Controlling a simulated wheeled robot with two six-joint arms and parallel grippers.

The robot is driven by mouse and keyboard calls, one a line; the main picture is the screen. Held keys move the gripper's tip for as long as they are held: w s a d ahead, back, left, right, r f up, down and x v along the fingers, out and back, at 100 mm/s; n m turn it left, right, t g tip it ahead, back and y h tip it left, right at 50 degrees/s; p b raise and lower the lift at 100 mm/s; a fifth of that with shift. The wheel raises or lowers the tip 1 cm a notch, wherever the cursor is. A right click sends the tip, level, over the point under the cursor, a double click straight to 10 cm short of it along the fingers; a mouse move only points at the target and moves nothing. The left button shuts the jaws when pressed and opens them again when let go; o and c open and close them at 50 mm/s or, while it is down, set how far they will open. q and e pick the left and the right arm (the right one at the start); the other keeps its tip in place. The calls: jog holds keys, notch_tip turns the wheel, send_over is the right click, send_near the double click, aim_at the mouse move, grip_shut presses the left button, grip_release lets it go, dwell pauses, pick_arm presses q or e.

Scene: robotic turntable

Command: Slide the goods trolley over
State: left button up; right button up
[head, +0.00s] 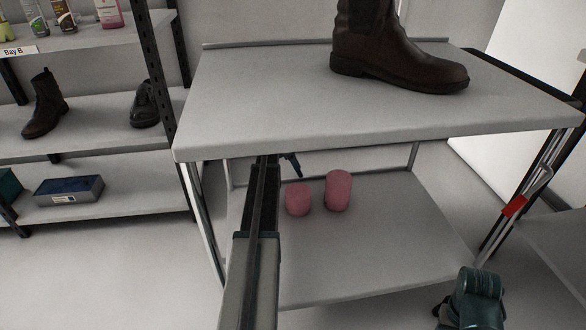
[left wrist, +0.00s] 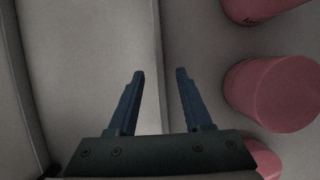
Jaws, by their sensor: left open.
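The goods trolley has a pale grey top deck (head: 290,100) and a lower shelf (head: 390,235) on thin metal posts. A dark brown boot (head: 395,55) stands on the top deck. Two pink cylinders, a shorter one (head: 298,198) and a taller one (head: 338,191), stand on the lower shelf. My left arm reaches in below the top deck; its gripper (head: 292,163) is partly hidden there. In the left wrist view the left gripper (left wrist: 160,95) is open with nothing between its fingers. Pink cylinders (left wrist: 270,95) are to its right, apart from it.
A rack at the left holds boots (head: 45,105), bottles (head: 62,15) and a blue-grey box (head: 70,190). A red piece (head: 515,206) shows by the trolley's right-hand posts. The floor (head: 130,270) between rack and trolley is clear. Part of my right arm shows at the lower right.

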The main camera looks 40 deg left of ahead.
pick_arm(q)
jog(key=b+x, duration=0.2)
jog(key=x, duration=0.1)
jog(key=shift+w+d+f, duration=0.1)
jog(key=shift+f, duration=0.25)
pick_arm(e)
notch_tip(320, 180, down, 3)
jog(key=shift+f, duration=0.2)
pick_arm(q)
grip_shut()
dwell(0.8)
